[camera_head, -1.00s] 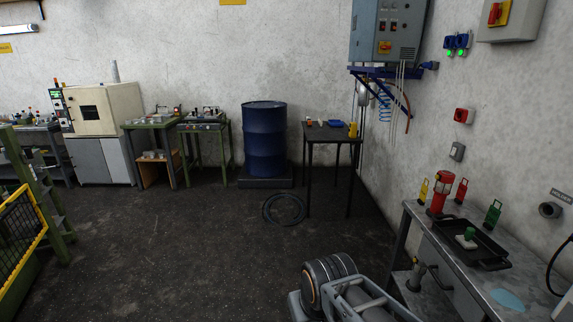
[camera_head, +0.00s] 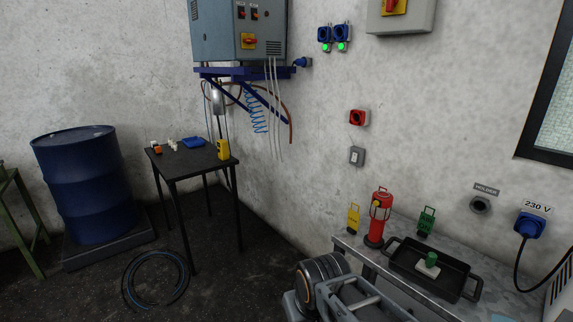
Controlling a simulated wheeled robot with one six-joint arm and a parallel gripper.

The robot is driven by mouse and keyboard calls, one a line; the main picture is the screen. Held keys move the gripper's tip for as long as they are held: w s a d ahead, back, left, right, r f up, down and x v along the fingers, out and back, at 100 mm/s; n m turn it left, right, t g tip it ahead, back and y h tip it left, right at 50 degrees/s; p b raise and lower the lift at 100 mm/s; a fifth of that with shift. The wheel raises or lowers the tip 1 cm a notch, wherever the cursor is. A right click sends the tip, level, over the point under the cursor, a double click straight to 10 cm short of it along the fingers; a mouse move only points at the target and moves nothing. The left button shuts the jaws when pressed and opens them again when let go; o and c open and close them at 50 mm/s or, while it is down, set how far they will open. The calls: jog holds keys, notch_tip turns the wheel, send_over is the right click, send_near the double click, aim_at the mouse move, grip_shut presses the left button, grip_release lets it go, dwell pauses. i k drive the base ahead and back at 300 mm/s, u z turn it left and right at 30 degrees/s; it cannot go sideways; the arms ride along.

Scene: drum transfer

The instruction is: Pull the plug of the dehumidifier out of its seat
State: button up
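A blue plug (camera_head: 529,226) sits in the wall seat under the label "230 V" at the right. A black cable (camera_head: 518,268) hangs from it and loops right, toward a white vented housing (camera_head: 562,298) cut off at the right edge, which looks like the dehumidifier. My own arm shows at the bottom middle, well left of and below the plug. My gripper's fingers are not in view.
A dark table (camera_head: 190,163), blue drum (camera_head: 85,190) and coiled hose (camera_head: 155,280) are left. Floor is free between table and bench.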

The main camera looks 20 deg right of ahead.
aim_at(528, 229)
jog(key=z, duration=1.1)
jog(key=i, duration=1.1)
jog(key=z, duration=0.95)
